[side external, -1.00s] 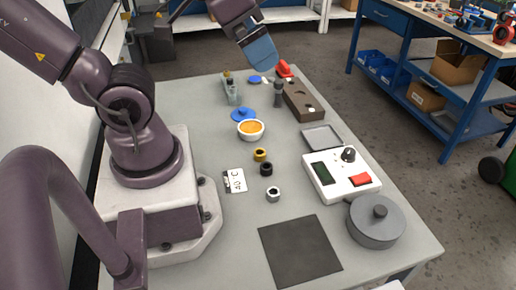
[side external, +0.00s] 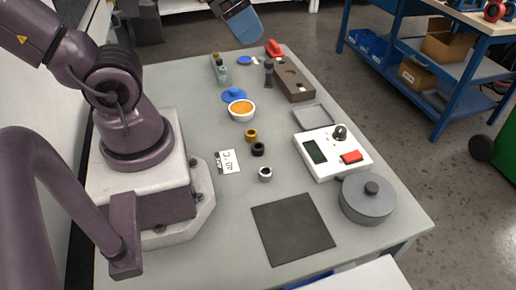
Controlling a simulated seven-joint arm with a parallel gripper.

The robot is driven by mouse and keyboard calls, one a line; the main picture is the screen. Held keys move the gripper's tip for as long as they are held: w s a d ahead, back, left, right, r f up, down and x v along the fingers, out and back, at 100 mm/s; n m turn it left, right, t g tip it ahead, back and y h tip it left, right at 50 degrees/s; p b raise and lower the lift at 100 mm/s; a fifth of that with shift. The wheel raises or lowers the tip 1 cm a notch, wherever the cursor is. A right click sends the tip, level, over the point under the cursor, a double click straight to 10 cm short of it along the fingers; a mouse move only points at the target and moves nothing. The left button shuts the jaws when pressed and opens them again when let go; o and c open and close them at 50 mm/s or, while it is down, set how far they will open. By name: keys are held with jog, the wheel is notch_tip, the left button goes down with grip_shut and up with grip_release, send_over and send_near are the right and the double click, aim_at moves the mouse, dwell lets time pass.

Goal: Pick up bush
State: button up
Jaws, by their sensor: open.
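Three small ring-shaped bushes stand in a loose row on the grey table: a brass one (side external: 251,135), a black one (side external: 258,149) and a silver one (side external: 265,174). My gripper (side external: 245,30) shows only in part at the top edge, as a blue end piece, above the far end of the table. It is open and well away from the bushes. Its fingertips are hard to make out. I see nothing held in it.
A white card reading 40 °C (side external: 229,162) lies left of the bushes. A white bowl with orange contents (side external: 241,111) stands behind them. A white device (side external: 332,153), a grey lidded pot (side external: 367,200) and a dark mat (side external: 292,229) lie right and in front. A brown block (side external: 295,84) stands farther back.

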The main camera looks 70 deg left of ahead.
jog(key=n+g, duration=0.6)
jog(key=n, duration=1.4)
send_over(258, 145)
notch_tip(258, 145, down, 22)
jog(key=f, duration=0.5)
jog(key=s+f, duration=0.1)
jog(key=f, duration=0.1)
jog(key=shift+d+f, duration=0.2)
jog(key=shift+d, duration=0.15)
jog(key=shift+w+d+f, duration=0.1)
jog(key=shift+w+f, duration=0.1)
jog(key=shift+f, duration=1.15)
jog(key=shift+w+d+f, duration=0.1)
jog(key=shift+w+f, duration=0.05)
jog(key=shift+f, duration=1.2)
